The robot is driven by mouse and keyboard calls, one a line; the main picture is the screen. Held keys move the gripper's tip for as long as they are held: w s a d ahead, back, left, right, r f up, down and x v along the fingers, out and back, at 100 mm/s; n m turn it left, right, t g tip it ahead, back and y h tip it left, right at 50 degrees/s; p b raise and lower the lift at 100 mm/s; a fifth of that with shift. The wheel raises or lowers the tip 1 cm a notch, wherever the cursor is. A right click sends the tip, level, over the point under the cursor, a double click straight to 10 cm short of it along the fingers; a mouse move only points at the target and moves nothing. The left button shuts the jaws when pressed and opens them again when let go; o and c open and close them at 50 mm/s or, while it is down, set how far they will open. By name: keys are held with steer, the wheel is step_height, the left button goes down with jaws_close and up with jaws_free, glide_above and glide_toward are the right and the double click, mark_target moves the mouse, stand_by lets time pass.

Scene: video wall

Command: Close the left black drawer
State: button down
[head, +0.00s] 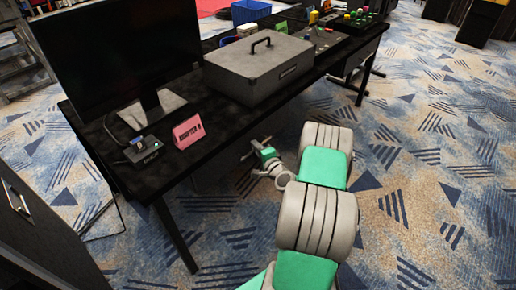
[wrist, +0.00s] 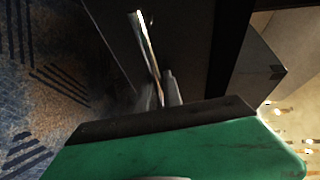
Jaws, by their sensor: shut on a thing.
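In the wrist view a dark drawer front (wrist: 190,50) fills the upper middle, with a thin bright metal handle (wrist: 147,40) running down it. My gripper (wrist: 164,92) is at the lower end of this handle, with its fingers shut on it. The green and black gripper body hides what lies below. In the head view my gripper (head: 248,157) is low beside the black table's front edge. The drawer front is lost in the dark under the table there, so I cannot tell how far it stands open.
The black table (head: 225,125) holds a monitor (head: 120,50), a grey case (head: 258,72), a pink sign (head: 188,132) and a small device (head: 143,149). A black cabinet with a handle (head: 16,198) stands at the lower left. The patterned carpet (head: 430,150) on the right is clear.

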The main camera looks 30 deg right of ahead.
steer(key=c, duration=1.8)
jaws_free()
steer(key=shift+r, duration=0.1)
steer(key=shift+o, duration=0.2)
steer(key=v, duration=0.7)
steer(key=shift+s, duration=0.4)
steer(key=shift+s+a, duration=0.1)
